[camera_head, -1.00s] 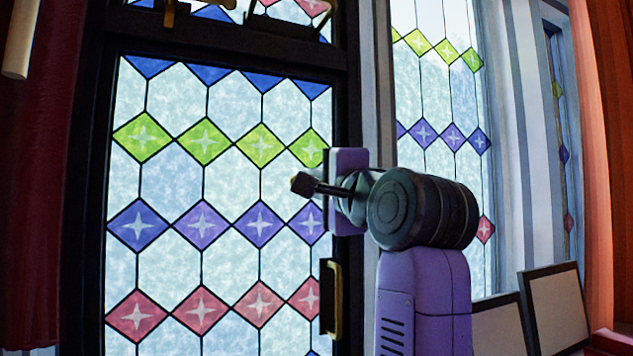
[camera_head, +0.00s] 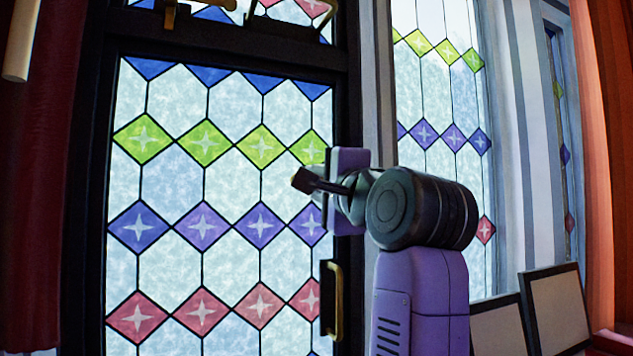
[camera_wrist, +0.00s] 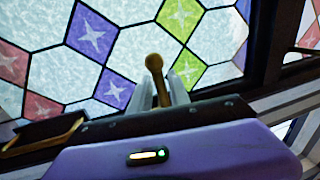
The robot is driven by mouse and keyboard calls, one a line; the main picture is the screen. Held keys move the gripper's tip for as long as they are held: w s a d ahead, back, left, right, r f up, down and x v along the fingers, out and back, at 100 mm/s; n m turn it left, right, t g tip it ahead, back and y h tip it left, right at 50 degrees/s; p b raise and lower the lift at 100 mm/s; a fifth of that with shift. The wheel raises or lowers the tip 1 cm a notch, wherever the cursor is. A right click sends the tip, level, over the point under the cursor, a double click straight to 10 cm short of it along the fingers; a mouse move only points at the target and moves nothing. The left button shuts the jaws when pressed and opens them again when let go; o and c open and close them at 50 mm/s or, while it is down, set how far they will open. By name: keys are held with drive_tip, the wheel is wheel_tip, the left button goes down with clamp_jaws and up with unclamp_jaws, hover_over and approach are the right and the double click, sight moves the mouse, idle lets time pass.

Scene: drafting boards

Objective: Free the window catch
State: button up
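The window catch (camera_wrist: 155,70) shows in the wrist view as a brass lever with a round knob, in front of the leaded glass. My gripper (camera_wrist: 160,90) has one pale finger on each side of the lever and looks shut on it, with the knob standing out beyond the fingertips. In the head view my gripper (camera_head: 308,181) is at the right edge of the stained-glass window (camera_head: 170,180), and the catch is not clearly told apart from the dark fingers. The catch's base is hidden behind my gripper.
A brass pull handle on a black plate (camera_head: 334,300) sits on the window's right frame, below my gripper. A dark red curtain (camera_head: 35,200) hangs at left. Framed boards (camera_head: 555,310) lean at lower right. Another leaded window (camera_head: 440,120) stands behind my arm.

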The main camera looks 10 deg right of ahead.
drive_tip(key=b+v, duration=0.2)
drive_tip(key=v, duration=0.5)
drive_tip(key=shift+s+b, duration=0.4)
drive_tip(key=shift+d, duration=0.1)
wheel_tip(320, 180, up, 5)
drive_tip(key=s+d+n+t, duration=0.1)
drive_tip(key=s+n+t, duration=0.1)
drive_tip(key=t, duration=0.1)
drive_tip(key=s+d+f+n+h, duration=0.1)
drive_tip(key=s+d+f+n, duration=0.1)
drive_tip(key=f, duration=1.1)
drive_tip(key=s+d+f+n+h, duration=0.1)
drive_tip(key=s+f+n, duration=0.3)
drive_tip(key=f, duration=0.9)
drive_tip(key=s+d+f+n+t+h, duration=0.1)
drive_tip(key=s+d+f+n, duration=0.2)
drive_tip(key=f, duration=1)
drive_tip(key=shift+s+f+n, duration=0.3)
drive_tip(key=shift+f+n, duration=0.1)
drive_tip(key=shift+n, duration=0.6)
drive_tip(key=s+d+f+g+h, duration=0.1)
drive_tip(key=s+f+g, duration=0.3)
drive_tip(key=s+f, duration=0.8)
drive_tip(key=s+d+f+n+g+h, duration=0.1)
drive_tip(key=s+d+f+g, duration=0.2)
drive_tip(key=s+f, duration=1)
drive_tip(key=s+g, duration=0.1)
drive_tip(key=s, duration=0.7)
drive_tip(key=shift+d+f+g+h+b, duration=0.3)
drive_tip(key=shift+f, duration=0.05)
